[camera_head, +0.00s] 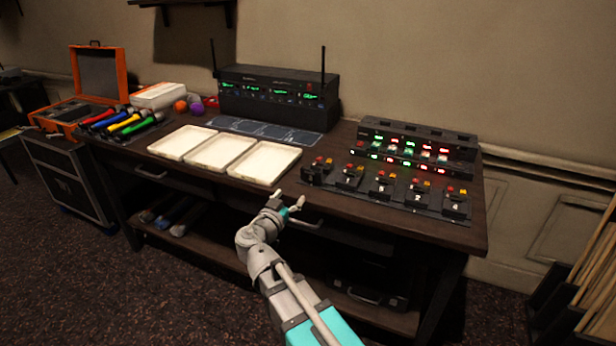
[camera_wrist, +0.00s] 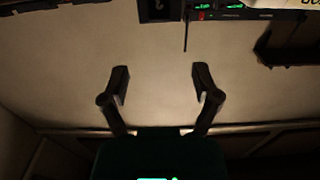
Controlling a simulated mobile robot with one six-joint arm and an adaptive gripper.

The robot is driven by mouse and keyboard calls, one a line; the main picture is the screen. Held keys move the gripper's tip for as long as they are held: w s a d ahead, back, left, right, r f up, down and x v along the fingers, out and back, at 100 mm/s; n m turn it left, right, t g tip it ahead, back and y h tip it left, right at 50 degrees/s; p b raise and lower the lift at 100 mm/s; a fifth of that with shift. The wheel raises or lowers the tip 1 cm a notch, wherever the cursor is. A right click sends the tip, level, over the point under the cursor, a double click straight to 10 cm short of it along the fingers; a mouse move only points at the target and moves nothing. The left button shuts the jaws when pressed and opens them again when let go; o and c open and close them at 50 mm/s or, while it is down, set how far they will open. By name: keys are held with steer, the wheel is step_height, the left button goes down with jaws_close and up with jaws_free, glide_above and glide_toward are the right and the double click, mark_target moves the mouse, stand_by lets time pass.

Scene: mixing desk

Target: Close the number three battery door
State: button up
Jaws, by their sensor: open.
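A low black panel (camera_head: 390,190) at the table's front right carries several numbered units, each with red and yellow parts on top. The middle unit (camera_head: 382,191) appears to be number three, but its digit is too small to read surely. I cannot tell whether its door is open or shut. My gripper (camera_head: 290,201) is open and empty at the table's front edge, left of the panel and apart from it. In the wrist view the two fingers (camera_wrist: 161,76) are spread, with nothing between them. The battery doors do not show clearly there.
Three white trays (camera_head: 224,154) lie left of my gripper. A black receiver rack (camera_head: 270,95) with upright antennas stands behind them. A lit rack (camera_head: 418,140) stands behind the panel. Coloured microphones (camera_head: 125,120) and an orange case (camera_head: 98,75) are farther left.

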mark_target(309, 174)
steer(key=x, duration=1.1)
steer(key=shift+w+f, duration=0.1)
steer(key=shift+w, duration=0.2)
steer(key=shift+d, duration=0.15)
jaws_close()
